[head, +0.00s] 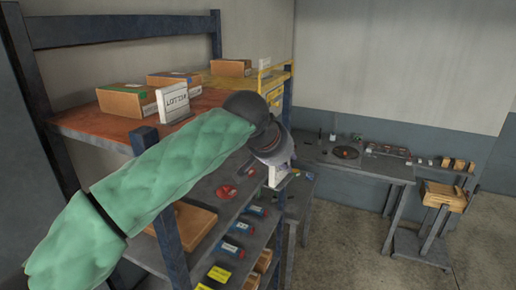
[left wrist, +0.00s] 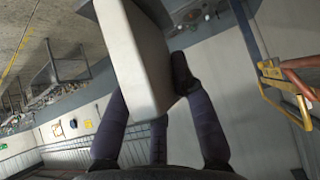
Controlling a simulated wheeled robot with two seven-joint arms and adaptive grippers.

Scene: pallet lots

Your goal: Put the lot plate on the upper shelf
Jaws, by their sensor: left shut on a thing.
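My left gripper (head: 277,158) is at the end of the green-sleeved arm, in front of the shelf rack's right end. It is shut on a pale lot plate (head: 279,176), mostly hidden behind the gripper. In the left wrist view the lot plate (left wrist: 138,55) is a thick pale slab between the dark fingers; I cannot read any lettering on it. The upper shelf (head: 105,124) has a red-brown surface on the left and a yellow part on the right. Another white plate marked LOT (head: 173,102) stands on the red-brown part. My right gripper is not in view.
Cartons stand on the upper shelf: one at the left (head: 126,99), one behind (head: 173,79) and one on the yellow part (head: 231,68). A yellow frame (head: 276,76) edges its right end. The lower shelf (head: 205,190) holds several small items. A workbench (head: 345,165) is at right.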

